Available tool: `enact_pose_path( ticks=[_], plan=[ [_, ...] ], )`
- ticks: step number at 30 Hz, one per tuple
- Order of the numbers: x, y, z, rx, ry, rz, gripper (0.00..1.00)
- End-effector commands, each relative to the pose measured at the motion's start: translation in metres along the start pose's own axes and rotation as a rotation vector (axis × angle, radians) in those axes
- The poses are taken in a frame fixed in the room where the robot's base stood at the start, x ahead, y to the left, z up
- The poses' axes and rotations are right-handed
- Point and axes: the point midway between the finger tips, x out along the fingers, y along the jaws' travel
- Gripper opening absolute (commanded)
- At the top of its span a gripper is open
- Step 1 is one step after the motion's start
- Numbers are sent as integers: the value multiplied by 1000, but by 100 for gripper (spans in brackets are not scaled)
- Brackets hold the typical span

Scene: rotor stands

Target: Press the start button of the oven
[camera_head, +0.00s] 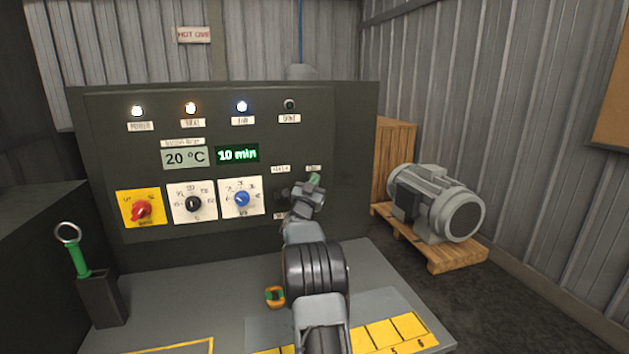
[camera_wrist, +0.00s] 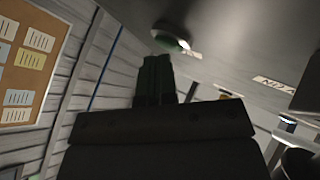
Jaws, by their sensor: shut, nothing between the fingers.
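The oven's dark control panel (camera_head: 352,130) stands upright ahead of me. A green button (camera_head: 315,178) sits at its right, under a small label, partly covered by my gripper (camera_head: 313,187). In the wrist view a round dark green button (camera_wrist: 172,38) lies just past the tips of my gripper (camera_wrist: 157,58). The fingers are together with nothing between them. I cannot tell whether the tips touch the button. The left display (camera_head: 185,157) reads 20 °C and the right display (camera_head: 237,154) reads 10 min.
A red switch (camera_head: 141,211), a black dial (camera_head: 193,204) and a blue dial (camera_head: 242,199) are left of my gripper. Three lamps are lit; the rightmost lamp (camera_head: 289,104) looks unlit. A green-handled tool (camera_head: 76,258) stands at left. A motor (camera_head: 437,200) sits on a pallet at right.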

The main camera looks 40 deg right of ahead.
Motion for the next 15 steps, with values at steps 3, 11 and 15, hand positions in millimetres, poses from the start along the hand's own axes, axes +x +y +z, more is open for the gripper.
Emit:
enact_pose_path(
  ticks=[3, 11, 15],
  plan=[
    [0, 0, 0, 0, 0, -1, 0],
    [-2, 1, 0, 0, 0, -1, 0],
    [-6, 4, -1, 0, 0, -1, 0]
  ],
)
